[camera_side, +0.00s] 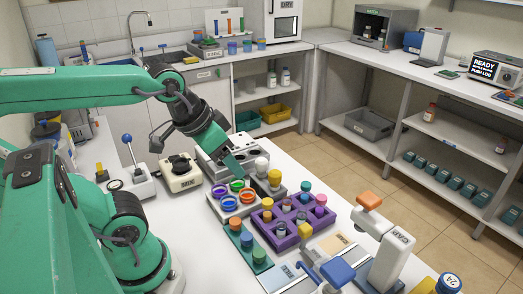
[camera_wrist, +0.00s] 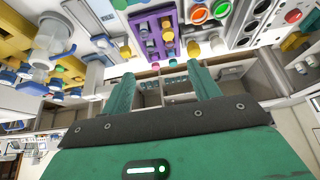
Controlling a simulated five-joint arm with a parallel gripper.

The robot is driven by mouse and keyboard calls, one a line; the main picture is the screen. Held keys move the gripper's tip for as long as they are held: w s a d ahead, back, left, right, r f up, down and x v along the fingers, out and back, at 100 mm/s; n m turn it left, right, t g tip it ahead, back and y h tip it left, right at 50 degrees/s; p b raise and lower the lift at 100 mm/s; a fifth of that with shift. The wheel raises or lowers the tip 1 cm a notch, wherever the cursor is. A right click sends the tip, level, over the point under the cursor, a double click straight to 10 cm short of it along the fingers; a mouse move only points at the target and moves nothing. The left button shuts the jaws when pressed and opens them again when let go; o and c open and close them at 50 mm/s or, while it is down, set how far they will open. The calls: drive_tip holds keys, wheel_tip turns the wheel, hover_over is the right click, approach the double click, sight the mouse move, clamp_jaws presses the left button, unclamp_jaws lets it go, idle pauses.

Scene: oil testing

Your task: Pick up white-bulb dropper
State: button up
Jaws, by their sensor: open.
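The white-bulb dropper (camera_side: 262,164) stands upright in a small grey holder (camera_side: 277,194) in the side view, behind a yellow-topped one (camera_side: 274,178). In the wrist view its white bulb (camera_wrist: 217,45) shows beside the yellow top (camera_wrist: 193,48), above and right of my fingers. My gripper (camera_side: 236,167) is over the bench, just left of the white bulb in the side view, tilted downward. In the wrist view my gripper (camera_wrist: 165,84) has its two green fingers wide apart with nothing between them. The dropper's lower part is hidden.
A purple rack (camera_side: 284,238) with several colour-topped vials is in front of the holder. Cups with coloured rings (camera_side: 238,186) stand close left. A grey instrument (camera_side: 232,150) is behind. A white capping press (camera_side: 388,255) stands at front right.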

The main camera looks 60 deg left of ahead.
drive_tip(key=m+g, duration=0.2)
drive_tip(key=g, duration=0.3)
approach(261, 159)
drive_tip(key=f, duration=0.6)
drive_tip(key=shift+w+d, duration=0.2)
drive_tip(key=shift+d, duration=0.05)
drive_tip(key=shift+w+a+f+g, duration=0.1)
drive_tip(key=shift+a+f+g, duration=0.1)
drive_tip(key=shift+f+g, duration=0.15)
drive_tip(key=shift+f, duration=1.3)
drive_tip(key=shift+f, duration=0.1)
